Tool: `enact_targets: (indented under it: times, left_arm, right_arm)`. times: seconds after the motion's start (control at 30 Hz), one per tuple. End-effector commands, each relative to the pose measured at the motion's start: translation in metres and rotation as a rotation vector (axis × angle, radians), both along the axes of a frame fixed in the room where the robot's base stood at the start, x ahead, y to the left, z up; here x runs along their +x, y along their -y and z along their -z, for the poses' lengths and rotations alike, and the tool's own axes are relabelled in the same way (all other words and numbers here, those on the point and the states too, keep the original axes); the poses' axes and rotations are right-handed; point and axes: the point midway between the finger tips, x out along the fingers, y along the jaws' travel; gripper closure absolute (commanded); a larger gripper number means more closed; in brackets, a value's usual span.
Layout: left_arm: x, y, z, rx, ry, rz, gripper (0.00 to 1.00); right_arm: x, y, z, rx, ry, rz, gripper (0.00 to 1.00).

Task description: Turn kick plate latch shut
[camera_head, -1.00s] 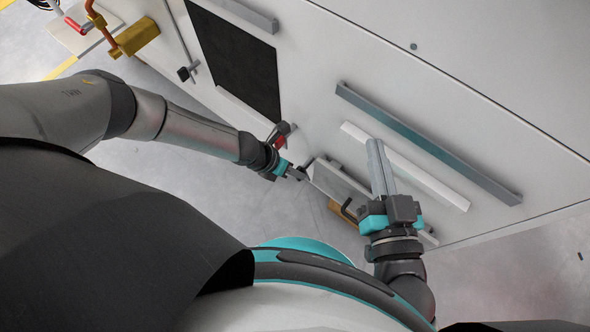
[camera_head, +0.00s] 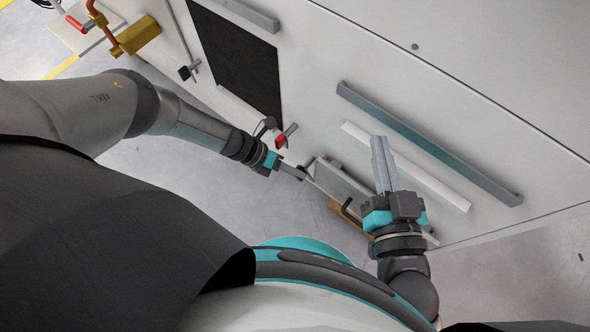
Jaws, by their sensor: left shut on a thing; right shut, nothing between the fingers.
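The kick plate (camera_head: 345,184) is a pale grey panel low on the white cabinet. Its small dark latch (camera_head: 308,164) sits at the plate's left end, partly hidden by my fingers. My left gripper (camera_head: 302,174) comes in from the left and is shut on the latch. The exact angle of the latch is too small to tell. My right gripper (camera_head: 379,140) is shut and empty, pointing up the picture in front of the cabinet, over the right part of the kick plate.
A grey bar (camera_head: 428,142) and a white strip (camera_head: 405,165) run along the cabinet front. A red-marked handle (camera_head: 281,140) stands close above my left gripper. A black bent handle (camera_head: 348,210) is near a wooden-coloured block (camera_head: 338,209).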

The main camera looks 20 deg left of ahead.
Motion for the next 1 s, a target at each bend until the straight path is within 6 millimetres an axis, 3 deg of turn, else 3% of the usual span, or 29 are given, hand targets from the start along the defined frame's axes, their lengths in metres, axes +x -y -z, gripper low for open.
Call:
enact_targets:
  times: [0.03, 0.57, 0.6, 0.8, 0.87, 1.0]
  left_arm:
    - [0.0068, 0.0016, -0.0036, -0.026, 0.004, -0.005, 1.0]
    - [0.0055, -0.0027, -0.0046, -0.075, -0.023, -0.004, 1.0]
    - [0.0055, -0.0028, -0.0046, -0.075, -0.023, -0.004, 0.84]
    - [0.0035, -0.0029, -0.003, -0.071, -0.025, -0.003, 0.62]
    - [0.003, -0.0028, -0.0025, -0.071, -0.026, -0.002, 0.55]
    - [0.0019, -0.0027, -0.0018, -0.07, -0.027, -0.002, 0.55]
  right_arm:
    - [-0.0009, -0.0016, -0.0003, 0.006, 0.005, -0.001, 1.0]
    - [-0.0059, -0.0027, 0.0031, 0.015, 0.013, -0.006, 1.0]
    - [-0.006, -0.0027, 0.003, 0.014, 0.013, -0.006, 1.0]
    - [-0.006, -0.0027, 0.0024, 0.014, 0.013, -0.007, 1.0]
    - [-0.006, -0.0027, 0.0024, 0.014, 0.012, -0.007, 1.0]
    - [-0.0059, -0.0026, 0.0022, 0.014, 0.012, -0.007, 1.0]
